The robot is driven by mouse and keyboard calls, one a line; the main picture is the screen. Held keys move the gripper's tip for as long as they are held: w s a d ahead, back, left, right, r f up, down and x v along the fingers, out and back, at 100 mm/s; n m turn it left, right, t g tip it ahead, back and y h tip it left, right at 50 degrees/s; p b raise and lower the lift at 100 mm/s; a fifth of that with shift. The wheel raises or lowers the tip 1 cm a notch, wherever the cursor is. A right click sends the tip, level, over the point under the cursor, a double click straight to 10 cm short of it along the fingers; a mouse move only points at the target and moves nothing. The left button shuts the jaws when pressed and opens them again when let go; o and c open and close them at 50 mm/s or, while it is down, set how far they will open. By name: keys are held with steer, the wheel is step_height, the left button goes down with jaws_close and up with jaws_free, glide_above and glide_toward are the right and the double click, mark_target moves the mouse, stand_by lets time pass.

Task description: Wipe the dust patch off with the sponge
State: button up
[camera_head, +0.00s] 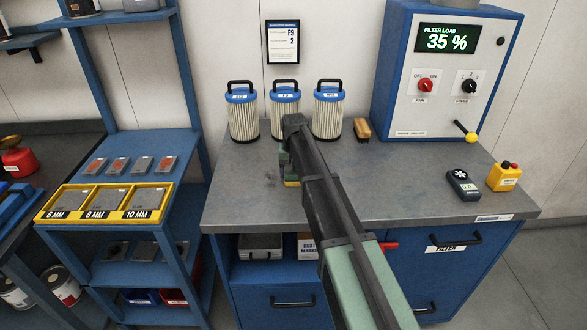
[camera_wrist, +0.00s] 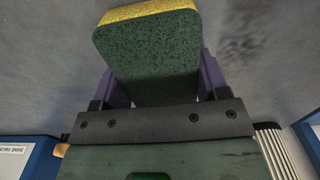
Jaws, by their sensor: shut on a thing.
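My gripper (camera_wrist: 158,82) is shut on the sponge (camera_wrist: 150,55), which has a dark green face and a yellow layer along its far edge. In the head view, a small yellow and green part of the sponge (camera_head: 291,183) shows at the left of my arm, low over or on the grey bench top; I cannot tell if it touches. The dust patch (camera_wrist: 242,38) is a dark, smudged area right of the sponge in the wrist view. In the head view it is a faint smudge (camera_head: 271,179) just left of the sponge. My arm hides part of the bench.
Several pleated filters with blue tops (camera_head: 242,115) stand at the back of the bench (camera_head: 410,195). A brush-like wooden block (camera_head: 362,129) lies by the control cabinet (camera_head: 450,75). A handheld meter (camera_head: 463,185) and a yellow button box (camera_head: 504,176) sit at the right edge.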

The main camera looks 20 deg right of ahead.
mark_target(294, 177)
steer(key=s, duration=0.2)
steer(key=s+a, duration=0.1)
steer(key=s, duration=0.1)
steer(key=shift+s, duration=0.1)
steer(key=shift+s+a+f, duration=0.1)
steer(key=shift+s+a, duration=0.15)
steer(key=shift+s, duration=0.7)
steer(key=shift+s+a, duration=0.2)
steer(key=shift+s, duration=0.75)
step_height(294, 177, up, 6)
steer(key=p, duration=0.6)
steer(key=shift+w, duration=0.1)
